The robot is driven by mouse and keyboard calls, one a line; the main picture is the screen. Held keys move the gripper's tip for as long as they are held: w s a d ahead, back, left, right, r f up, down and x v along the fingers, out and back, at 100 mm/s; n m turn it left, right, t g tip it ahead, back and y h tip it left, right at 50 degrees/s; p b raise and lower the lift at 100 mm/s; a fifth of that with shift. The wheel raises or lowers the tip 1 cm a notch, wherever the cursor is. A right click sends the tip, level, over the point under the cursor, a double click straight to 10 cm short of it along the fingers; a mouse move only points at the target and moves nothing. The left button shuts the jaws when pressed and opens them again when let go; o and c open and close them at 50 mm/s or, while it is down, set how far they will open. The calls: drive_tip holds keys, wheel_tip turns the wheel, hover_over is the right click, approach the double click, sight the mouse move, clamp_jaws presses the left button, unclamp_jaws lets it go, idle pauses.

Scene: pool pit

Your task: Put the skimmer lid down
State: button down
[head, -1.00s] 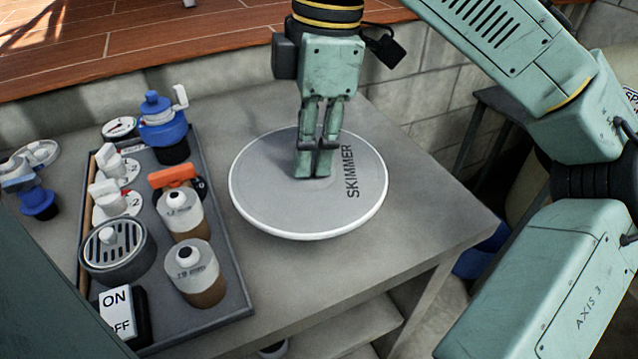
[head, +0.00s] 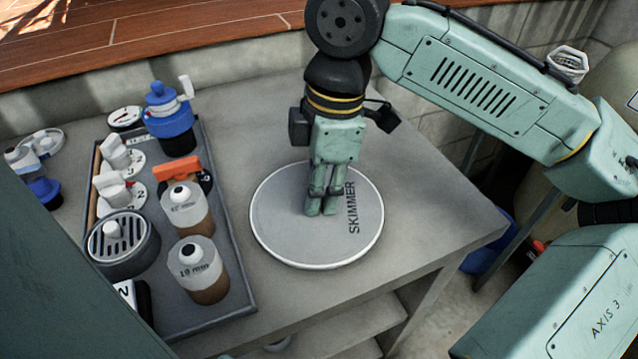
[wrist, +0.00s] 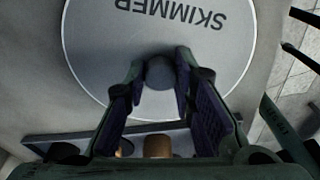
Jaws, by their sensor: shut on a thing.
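The skimmer lid (head: 285,225) is a round grey disc with a white rim and the word SKIMMER on it. In the head view it is level, at or just above the grey bench top (head: 440,215), right of the tray; I cannot tell whether it touches. My gripper (head: 320,212) points down over its middle and is shut on the lid's knob. In the wrist view the round dark knob (wrist: 160,72) sits between my fingertips, with the lid (wrist: 120,55) behind it. In the head view my fingers hide the knob.
A grey tray (head: 247,290) on the left holds bottles (head: 197,270), a strainer, valve handles and a blue-topped fitting (head: 168,115). More fittings stand at the far left. The bench is bare right of the lid. A block wall and wooden deck (head: 200,30) lie behind.

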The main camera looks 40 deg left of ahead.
drive_tip(key=c, duration=1.3)
unclamp_jaws()
drive_tip(key=shift+c, duration=0.2)
wheel_tip(320, 180, up, 12)
drive_tip(key=w+d, duration=0.1)
